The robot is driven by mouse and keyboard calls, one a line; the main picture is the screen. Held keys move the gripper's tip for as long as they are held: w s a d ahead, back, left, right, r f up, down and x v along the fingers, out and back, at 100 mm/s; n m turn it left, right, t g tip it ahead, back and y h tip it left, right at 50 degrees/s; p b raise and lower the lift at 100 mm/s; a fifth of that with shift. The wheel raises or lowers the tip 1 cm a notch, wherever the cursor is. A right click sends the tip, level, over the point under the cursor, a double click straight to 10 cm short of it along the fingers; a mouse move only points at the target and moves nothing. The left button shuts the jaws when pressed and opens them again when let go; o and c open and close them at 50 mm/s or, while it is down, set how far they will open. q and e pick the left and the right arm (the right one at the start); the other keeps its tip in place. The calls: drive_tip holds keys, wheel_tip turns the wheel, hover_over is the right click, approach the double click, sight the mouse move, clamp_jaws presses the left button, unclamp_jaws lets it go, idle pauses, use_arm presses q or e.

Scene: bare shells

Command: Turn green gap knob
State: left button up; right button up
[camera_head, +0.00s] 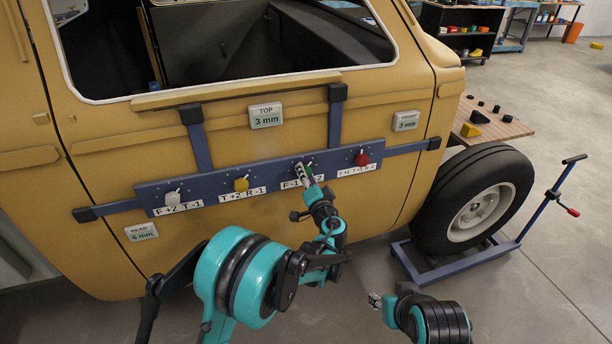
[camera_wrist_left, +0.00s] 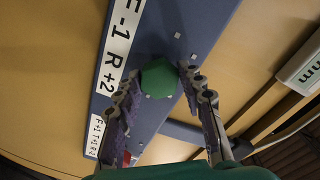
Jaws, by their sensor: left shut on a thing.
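The green gap knob (camera_head: 309,168) is on a blue bar (camera_head: 215,188) fixed across the yellow vehicle door. In the left wrist view the green knob (camera_wrist_left: 158,78) sits between the two fingers of my left gripper (camera_wrist_left: 157,76). My left gripper (camera_head: 303,173) is shut on the green knob and partly hides it in the head view. The label under it reads F-1 R+2 in the left wrist view (camera_wrist_left: 123,45). My right gripper (camera_head: 376,300) is low at the bottom right, away from the bar; its finger opening is unclear.
White (camera_head: 173,197), yellow (camera_head: 241,184) and red (camera_head: 362,159) knobs share the bar. Displays read TOP 3 mm (camera_head: 266,121), FRONT 3 mm (camera_head: 405,122) and REAR 6 mm (camera_head: 141,233). A wheel (camera_head: 478,211) and a blue stand (camera_head: 440,270) are at right.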

idle(0.3)
use_arm(q)
drive_tip(key=o, duration=1.1)
drive_tip(key=v, duration=1.2)
